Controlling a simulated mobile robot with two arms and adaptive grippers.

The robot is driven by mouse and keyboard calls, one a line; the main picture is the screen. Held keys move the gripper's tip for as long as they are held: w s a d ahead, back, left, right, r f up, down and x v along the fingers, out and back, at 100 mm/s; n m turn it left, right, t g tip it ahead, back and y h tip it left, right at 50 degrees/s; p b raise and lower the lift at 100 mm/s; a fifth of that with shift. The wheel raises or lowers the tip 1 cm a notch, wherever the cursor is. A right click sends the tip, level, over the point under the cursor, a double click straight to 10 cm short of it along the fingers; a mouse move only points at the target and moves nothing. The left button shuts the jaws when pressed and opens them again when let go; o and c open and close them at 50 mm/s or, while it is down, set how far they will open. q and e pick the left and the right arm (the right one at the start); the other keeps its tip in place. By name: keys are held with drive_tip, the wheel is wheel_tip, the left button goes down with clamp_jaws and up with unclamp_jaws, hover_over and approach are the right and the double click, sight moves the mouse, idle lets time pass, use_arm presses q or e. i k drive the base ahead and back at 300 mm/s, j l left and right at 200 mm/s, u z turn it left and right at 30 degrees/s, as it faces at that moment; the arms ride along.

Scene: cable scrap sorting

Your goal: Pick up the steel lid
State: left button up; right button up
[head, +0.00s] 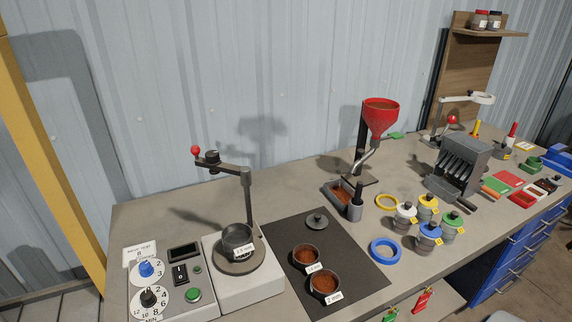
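The steel lid (317,221) is a small dark grey disc with a knob on top. It lies on the black mat (348,258), near the mat's back edge. Nothing covers it. Neither of my grippers shows in the head view.
Left of the mat stands a sieve machine with a post, a red-knobbed arm and a steel pan (238,238). Two bowls of brown granules (306,255) sit in front of the lid. A red funnel (381,116) stands behind right. A blue ring (385,251) and several capped jars are to the right.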

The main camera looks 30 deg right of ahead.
sight(316, 220)
drive_tip(key=i+l+z, duration=0.1)
drive_tip(key=z, duration=1.25)
